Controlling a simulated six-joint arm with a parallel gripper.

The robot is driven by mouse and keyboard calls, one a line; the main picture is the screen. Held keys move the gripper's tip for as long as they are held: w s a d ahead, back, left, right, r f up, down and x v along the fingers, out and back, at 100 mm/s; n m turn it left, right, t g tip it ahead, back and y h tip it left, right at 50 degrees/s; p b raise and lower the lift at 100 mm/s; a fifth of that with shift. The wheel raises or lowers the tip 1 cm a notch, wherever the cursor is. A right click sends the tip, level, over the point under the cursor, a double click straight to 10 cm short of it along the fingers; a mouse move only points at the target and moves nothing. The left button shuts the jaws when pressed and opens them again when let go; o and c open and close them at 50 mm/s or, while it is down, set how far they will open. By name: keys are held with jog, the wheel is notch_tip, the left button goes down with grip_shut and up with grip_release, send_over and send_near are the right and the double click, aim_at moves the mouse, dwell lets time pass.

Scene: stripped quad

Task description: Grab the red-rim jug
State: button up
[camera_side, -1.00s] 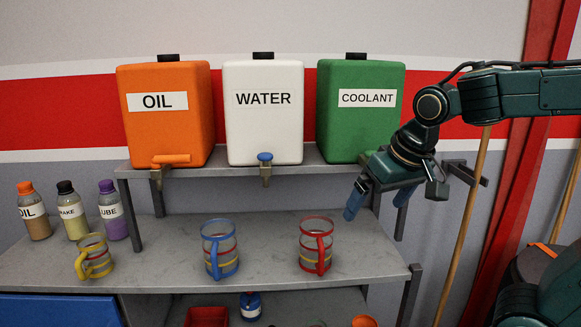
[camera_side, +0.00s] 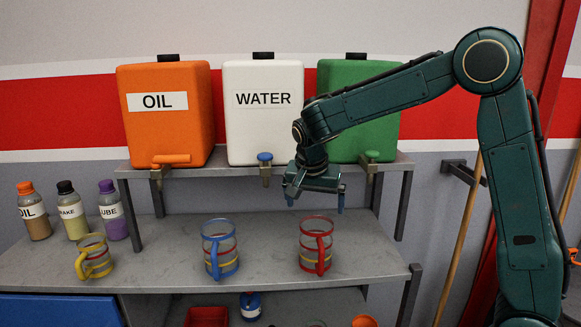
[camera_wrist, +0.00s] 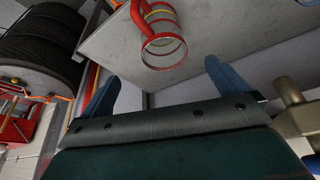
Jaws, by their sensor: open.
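The red-rim jug (camera_side: 316,246) stands upright on the grey bench at its right part, its red handle facing the front. It also shows in the wrist view (camera_wrist: 163,50), at the top, beyond and between the finger tips. My gripper (camera_side: 315,202) is open and empty, fingers pointing down, above the jug and apart from it. In the wrist view its two blue fingers (camera_wrist: 158,82) are spread wide.
A blue-rim jug (camera_side: 220,249) stands left of the red-rim one, and a yellow-rim jug (camera_side: 94,256) farther left. The orange oil tank (camera_side: 165,125), white water tank (camera_side: 262,130) and green coolant tank (camera_side: 375,140) sit on the shelf behind. Several bottles (camera_side: 74,212) stand at left.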

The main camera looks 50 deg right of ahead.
aim_at(315, 235)
jog(key=shift+w+d+f, duration=0.1)
jog(key=shift+w+f, duration=0.25)
jog(key=x, duration=0.8)
jog(key=shift+f, duration=0.3)
jog(key=shift+d, duration=0.2)
jog(key=shift+x, duration=2.6)
jog(key=shift+a, duration=0.1)
jog(key=c, duration=1.2)
jog(key=shift+c, duration=0.2)
